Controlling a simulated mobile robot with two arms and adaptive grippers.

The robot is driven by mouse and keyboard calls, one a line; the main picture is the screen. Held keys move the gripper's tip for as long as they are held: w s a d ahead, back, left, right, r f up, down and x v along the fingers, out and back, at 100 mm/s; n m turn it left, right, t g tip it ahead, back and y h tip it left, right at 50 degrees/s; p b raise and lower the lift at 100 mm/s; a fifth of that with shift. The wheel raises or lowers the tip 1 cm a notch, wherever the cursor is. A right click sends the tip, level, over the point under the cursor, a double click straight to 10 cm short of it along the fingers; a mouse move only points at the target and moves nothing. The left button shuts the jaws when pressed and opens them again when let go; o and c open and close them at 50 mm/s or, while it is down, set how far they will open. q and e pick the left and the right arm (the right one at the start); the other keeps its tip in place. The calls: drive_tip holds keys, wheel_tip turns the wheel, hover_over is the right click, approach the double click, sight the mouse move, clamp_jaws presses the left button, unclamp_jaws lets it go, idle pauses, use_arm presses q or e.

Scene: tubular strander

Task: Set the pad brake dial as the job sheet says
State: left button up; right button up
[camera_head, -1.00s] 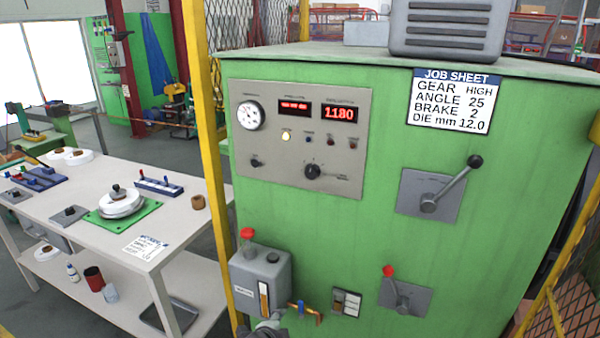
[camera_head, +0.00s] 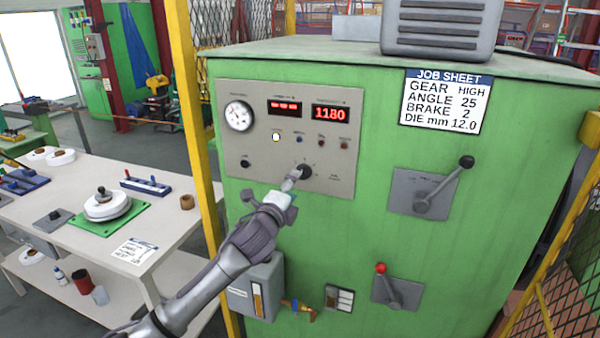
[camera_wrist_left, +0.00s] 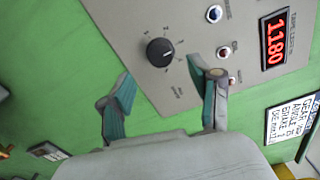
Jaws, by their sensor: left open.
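The pad brake dial (camera_head: 305,172) is a black round knob low on the grey control panel (camera_head: 340,185). In the left wrist view the dial (camera_wrist_left: 160,52) stands on the panel with a ring of marks around it; its exact setting is too small to read. My left gripper (camera_head: 290,183) reaches up to the dial's left side in the head view. In the wrist view its fingers (camera_wrist_left: 160,95) are open and empty, spread below the dial and apart from it. The job sheet (camera_head: 446,100) reads gear HIGH, angle 25, brake 2, die mm 12.0. My right gripper is not seen.
The panel also bears a gauge (camera_head: 239,115), a red display (camera_head: 331,113) reading 1180, small lamps and a smaller black knob (camera_head: 245,163). Two levers (camera_head: 423,203) (camera_head: 392,303) stick out at the right. A yellow post (camera_head: 190,110) and a grey box (camera_head: 257,290) stand near my arm.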

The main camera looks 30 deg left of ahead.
sight(303, 172)
use_arm(q)
drive_tip(key=p+x, duration=0.1)
drive_tip(key=x, duration=0.5)
drive_tip(key=shift+d, duration=0.1)
drive_tip(key=shift+c, duration=0.2)
drive_tip(key=c, duration=1.1)
